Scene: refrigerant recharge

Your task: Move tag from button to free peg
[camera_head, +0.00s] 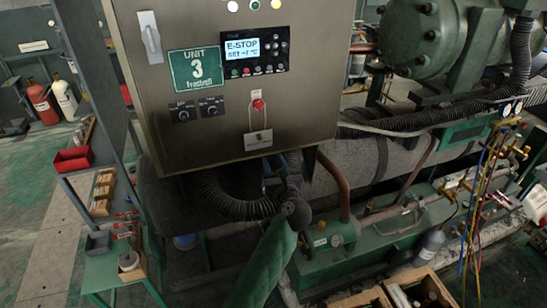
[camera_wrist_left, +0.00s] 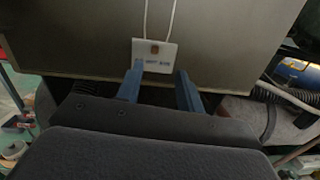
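The white tag (camera_head: 258,140) hangs by a pale cord loop from the red button (camera_head: 258,104) on the front of the grey control cabinet. In the left wrist view the tag (camera_wrist_left: 155,57) hangs flat near the panel's lower edge. My left gripper (camera_head: 277,167) is just below the tag in the head view. Its two blue fingers (camera_wrist_left: 160,80) are apart, one near each lower side of the tag; the left fingertip overlaps the tag's lower left corner in the picture. Contact cannot be told. I cannot make out a free peg. My right gripper is not in view.
The cabinet (camera_head: 320,90) carries a lit E-STOP display (camera_head: 254,48), two knobs and a green Unit 3 sign (camera_head: 197,70). A black corrugated hose (camera_head: 232,206) runs below it. Green machinery and a gauge manifold (camera_head: 510,150) stand right; a shelf with a red bin (camera_head: 73,159) stands left.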

